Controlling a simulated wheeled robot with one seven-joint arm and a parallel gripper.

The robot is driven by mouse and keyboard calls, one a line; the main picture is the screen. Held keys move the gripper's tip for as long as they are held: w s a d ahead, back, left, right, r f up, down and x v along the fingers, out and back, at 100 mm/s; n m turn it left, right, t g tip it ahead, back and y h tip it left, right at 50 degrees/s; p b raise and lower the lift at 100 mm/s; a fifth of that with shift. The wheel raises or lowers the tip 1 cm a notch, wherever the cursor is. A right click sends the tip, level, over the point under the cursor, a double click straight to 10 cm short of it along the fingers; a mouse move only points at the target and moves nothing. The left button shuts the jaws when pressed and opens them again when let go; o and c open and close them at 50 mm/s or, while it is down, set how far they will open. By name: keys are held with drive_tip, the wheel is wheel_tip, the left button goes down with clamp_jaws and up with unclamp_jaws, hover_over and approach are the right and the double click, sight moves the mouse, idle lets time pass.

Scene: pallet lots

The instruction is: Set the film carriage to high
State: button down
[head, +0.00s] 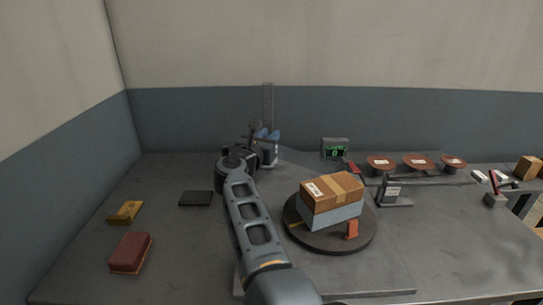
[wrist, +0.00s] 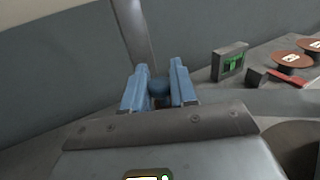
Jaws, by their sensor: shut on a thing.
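My gripper (head: 266,134) is at the upright mast (head: 268,98) at the back of the table. The knob appears to belong to the film carriage, whose body is mostly hidden by my gripper and arm. The gripper is low on the mast, with a long bare stretch above it. The mast also shows in the wrist view (wrist: 135,35). A turntable (head: 336,246) stands in front and to the right, bearing a brown carton (head: 332,194) on a blue-grey box (head: 336,215).
A small display with green figures (head: 335,148) stands right of the mast. Several reddish-brown discs (head: 381,162) stand at the back right. A dark flat pad (head: 196,198), a yellow item (head: 125,212) and a red box (head: 131,253) lie left. Space above the gripper looks clear.

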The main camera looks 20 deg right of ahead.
drive_tip(key=shift+r, duration=0.45)
drive_tip(key=c, duration=1)
unclamp_jaws()
drive_tip(key=shift+r, duration=0.1)
drive_tip(key=shift+f, duration=0.2)
drive_tip(key=shift+s+a, duration=0.2)
drive_tip(key=v, duration=0.7)
drive_tip(key=shift+s+a, duration=0.1)
drive_tip(key=shift+s, duration=0.05)
